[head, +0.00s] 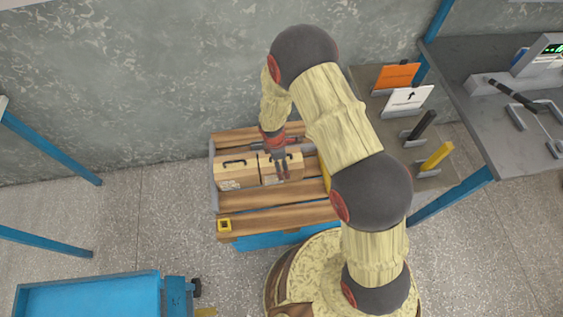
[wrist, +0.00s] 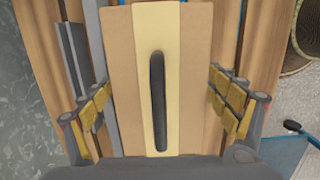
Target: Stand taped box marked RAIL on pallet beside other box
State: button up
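Two tan cardboard boxes stand side by side on the wooden-slatted pallet (head: 280,217) in the head view. The left box (head: 237,171) has a dark handle on top and a pale label low on its front. The right box (head: 294,169) is partly hidden by my gripper (head: 281,172), which points down at it. In the wrist view a box top (wrist: 190,60) with a pale tape strip and black handle lies between my gripper's spread fingers (wrist: 165,105). Narrow gaps seem to show beside the box. I cannot read RAIL on either box.
A grey bench (head: 500,85) with tools stands at the right, beside a rack with orange and white cards (head: 398,75). A blue cart (head: 90,297) is at lower left. The wall is close behind.

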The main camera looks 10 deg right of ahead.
jog(key=shift+o, duration=0.2)
jog(key=r+p, duration=0.1)
jog(key=r, duration=0.3)
jog(key=a+r+p, duration=0.1)
jog(key=r+p, duration=0.1)
jog(key=r, duration=0.2)
jog(key=r+p, duration=0.1)
jog(key=r, duration=0.3)
jog(key=shift+a+p, duration=0.25)
jog(key=shift+p, duration=0.15)
jog(key=shift+w+r, duration=0.1)
jog(key=shift+r, duration=0.35)
jog(key=s+d+r+m+t, duration=0.1)
jog(key=d+r+m, duration=0.15)
jog(key=r, duration=0.65)
jog(key=s+d+r+m+t, duration=0.1)
jog(key=s+d+r+m, duration=0.15)
jog(key=r, duration=0.65)
jog(key=d+r+m+t, duration=0.15)
jog(key=r+m, duration=0.25)
jog(key=r, duration=0.6)
jog(key=s+d+r+m+t, duration=0.1)
jog(key=s+r+m, duration=0.3)
jog(key=s, duration=0.5)
jog(key=s+d+r+m+t+y, duration=0.1)
jog(key=s+d+r+m, duration=0.3)
jog(key=s+r, duration=0.5)
jog(key=shift+d+r+m, duration=0.15)
jog(key=shift+r+m, duration=0.05)
jog(key=shift+m, duration=0.3)
